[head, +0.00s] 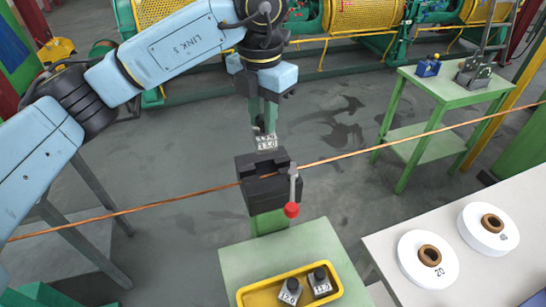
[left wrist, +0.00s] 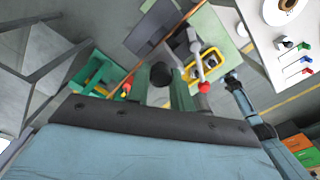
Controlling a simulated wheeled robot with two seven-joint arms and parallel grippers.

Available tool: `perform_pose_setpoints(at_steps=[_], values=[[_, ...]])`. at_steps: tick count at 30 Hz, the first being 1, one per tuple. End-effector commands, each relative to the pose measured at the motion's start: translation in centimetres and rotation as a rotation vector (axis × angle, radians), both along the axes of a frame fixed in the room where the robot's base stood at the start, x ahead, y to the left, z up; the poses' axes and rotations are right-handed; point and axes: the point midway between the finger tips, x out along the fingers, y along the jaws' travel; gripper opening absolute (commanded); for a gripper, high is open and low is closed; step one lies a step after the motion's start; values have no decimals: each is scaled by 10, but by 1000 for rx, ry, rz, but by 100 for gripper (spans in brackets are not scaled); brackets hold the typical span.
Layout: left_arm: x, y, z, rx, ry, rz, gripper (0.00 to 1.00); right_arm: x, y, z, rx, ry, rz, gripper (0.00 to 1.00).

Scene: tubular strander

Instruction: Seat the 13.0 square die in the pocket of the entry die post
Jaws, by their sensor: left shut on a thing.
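My left gripper (head: 264,118) points down and is shut on the square die (head: 266,143), a small metal block marked 13.0. The die hangs just above the black entry die post head (head: 262,192), with a small gap seeming to show between them. The post head has a notched top. The pocket's inside is hidden. A grey lever with a red knob (head: 291,210) stands at its right side. In the left wrist view, the green fingers (left wrist: 168,92) reach toward the post, and a dark round part (left wrist: 161,74) shows between them.
A copper wire (head: 400,136) crosses the scene at the post head. A yellow tray (head: 246,297) with two dies stands on a green table (head: 235,258) in front. White spools (head: 428,262) lie on a pale table at right. A green stand (head: 450,98) is behind right.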

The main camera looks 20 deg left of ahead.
Motion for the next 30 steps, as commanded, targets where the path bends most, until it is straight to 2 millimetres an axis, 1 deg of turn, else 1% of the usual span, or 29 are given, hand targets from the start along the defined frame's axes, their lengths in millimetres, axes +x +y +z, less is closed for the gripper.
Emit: perform_pose_setpoints(at_steps=[2,4,8,12,16,20,25,30], values=[[0,-1,4,0,-1,46,0,5,0,2,1,-7,0,44],[0,-2,0,0,1,69,0,7,0,4,0,-10,0,44],[0,-2,-23,1,3,80,0,3,0,8,0,-4,0,44],[-1,-2,-46,0,2,76,0,-13,0,11,-1,17,0,44],[0,-2,-57,-1,0,77,0,-19,-1,12,-2,28,0,44],[0,-2,-68,1,1,77,0,-17,0,14,-1,25,0,44],[0,-2,-91,0,1,76,0,-10,0,18,0,15,0,44],[0,-2,-95,-1,-2,75,0,-7,0,18,0,10,0,44]])
